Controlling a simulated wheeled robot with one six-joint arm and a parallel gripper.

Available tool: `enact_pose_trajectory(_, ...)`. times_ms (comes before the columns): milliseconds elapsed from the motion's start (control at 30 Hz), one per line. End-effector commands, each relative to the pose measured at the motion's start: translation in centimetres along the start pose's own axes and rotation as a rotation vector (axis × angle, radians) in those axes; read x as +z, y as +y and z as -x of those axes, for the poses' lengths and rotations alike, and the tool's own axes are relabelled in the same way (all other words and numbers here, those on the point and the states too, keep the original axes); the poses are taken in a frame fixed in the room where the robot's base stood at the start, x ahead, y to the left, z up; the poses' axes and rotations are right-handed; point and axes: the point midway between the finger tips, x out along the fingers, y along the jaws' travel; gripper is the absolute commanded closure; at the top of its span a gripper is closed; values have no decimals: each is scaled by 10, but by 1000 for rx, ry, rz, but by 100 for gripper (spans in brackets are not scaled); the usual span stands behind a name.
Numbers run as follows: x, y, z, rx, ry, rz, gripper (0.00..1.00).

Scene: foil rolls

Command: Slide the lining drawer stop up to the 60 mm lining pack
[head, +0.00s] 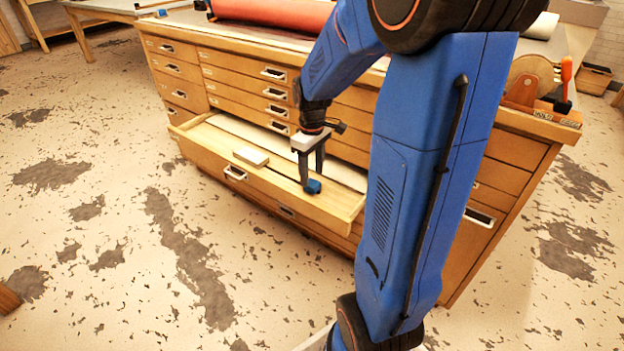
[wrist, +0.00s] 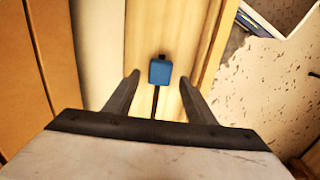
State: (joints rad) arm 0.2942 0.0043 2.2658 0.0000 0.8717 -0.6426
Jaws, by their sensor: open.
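The blue drawer stop (head: 313,187) sits in the open drawer (head: 215,165), near its front wall and towards its right part. It also shows in the wrist view (wrist: 160,72), with a thin dark line running from it towards my gripper. A small pale block (head: 251,156), apparently the lining pack, lies in the drawer to the left of the stop, with a gap between them. My gripper (head: 312,174) is over the drawer, pointing down, fingers open. In the wrist view the stop lies between and slightly beyond the fingertips (wrist: 159,80); I cannot tell whether they touch it.
The drawer belongs to a wooden cabinet (head: 240,82) with several shut drawers. A red roll (head: 270,11) lies on its top. My blue arm hides the cabinet's middle right. The stained floor (head: 120,240) in front is clear.

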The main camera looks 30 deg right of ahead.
Motion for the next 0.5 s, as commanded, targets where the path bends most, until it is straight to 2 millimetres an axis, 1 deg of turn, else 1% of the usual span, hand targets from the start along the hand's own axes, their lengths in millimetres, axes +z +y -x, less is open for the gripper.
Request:
enact_pose_trajectory(33,1,0,-8,-2,-2,0,50)
enact_pose_trajectory(100,0,0,-16,-1,-2,0,50)
enact_pose_trajectory(200,0,0,-25,-1,-1,0,50)
enact_pose_trajectory(333,0,0,-30,0,0,0,50)
enact_pose_trajectory(500,0,0,-31,0,0,0,50)
